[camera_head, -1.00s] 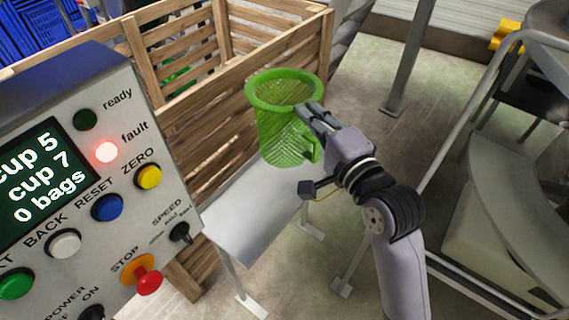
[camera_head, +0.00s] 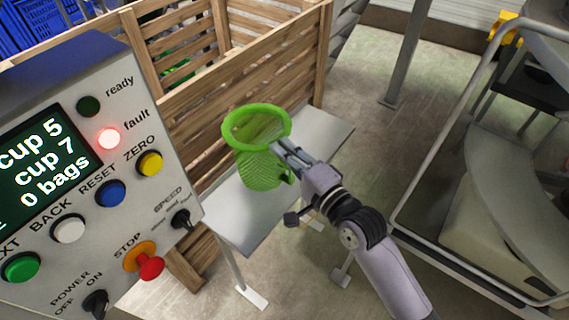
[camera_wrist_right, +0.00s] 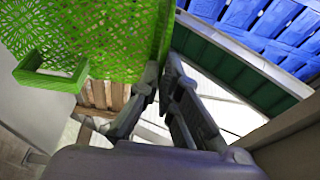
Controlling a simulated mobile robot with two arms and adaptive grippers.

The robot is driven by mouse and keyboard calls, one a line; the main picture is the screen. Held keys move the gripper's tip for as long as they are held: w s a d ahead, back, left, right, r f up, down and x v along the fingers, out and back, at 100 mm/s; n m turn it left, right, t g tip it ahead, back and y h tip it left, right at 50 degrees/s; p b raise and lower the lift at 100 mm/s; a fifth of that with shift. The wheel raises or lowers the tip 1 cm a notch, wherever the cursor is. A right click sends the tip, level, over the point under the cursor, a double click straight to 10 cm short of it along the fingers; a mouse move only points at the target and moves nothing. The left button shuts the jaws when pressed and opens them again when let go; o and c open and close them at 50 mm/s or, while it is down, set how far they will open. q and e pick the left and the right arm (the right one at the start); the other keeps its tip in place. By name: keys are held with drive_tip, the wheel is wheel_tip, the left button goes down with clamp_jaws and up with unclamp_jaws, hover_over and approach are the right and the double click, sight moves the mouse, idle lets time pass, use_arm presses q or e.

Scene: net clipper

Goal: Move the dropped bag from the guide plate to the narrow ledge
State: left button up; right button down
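The bag is a green mesh, cup-shaped thing (camera_head: 262,165) with a thick rim and a small loop on its side. It is upright with its open mouth up. My right gripper (camera_head: 278,148) is shut on its wall near the rim, on the right side. In the right wrist view the green mesh (camera_wrist_right: 95,35) fills the upper left, beside the fingers (camera_wrist_right: 163,85). The bag is over a narrow grey metal ledge (camera_head: 240,222) along the wooden crate; whether its base touches the ledge I cannot tell. My left gripper is out of view.
A slatted wooden crate (camera_head: 240,75) stands behind the ledge. A control panel (camera_head: 150,210) with a lit red fault lamp (camera_head: 109,139) fills the left. A metal rail frame (camera_head: 432,150) stands at the right. The ledge's right part is bare.

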wheel_tip(320, 180, down, 4)
drive_tip(key=shift+f, duration=0.2)
drive_tip(key=c, duration=1.8)
unclamp_jaws()
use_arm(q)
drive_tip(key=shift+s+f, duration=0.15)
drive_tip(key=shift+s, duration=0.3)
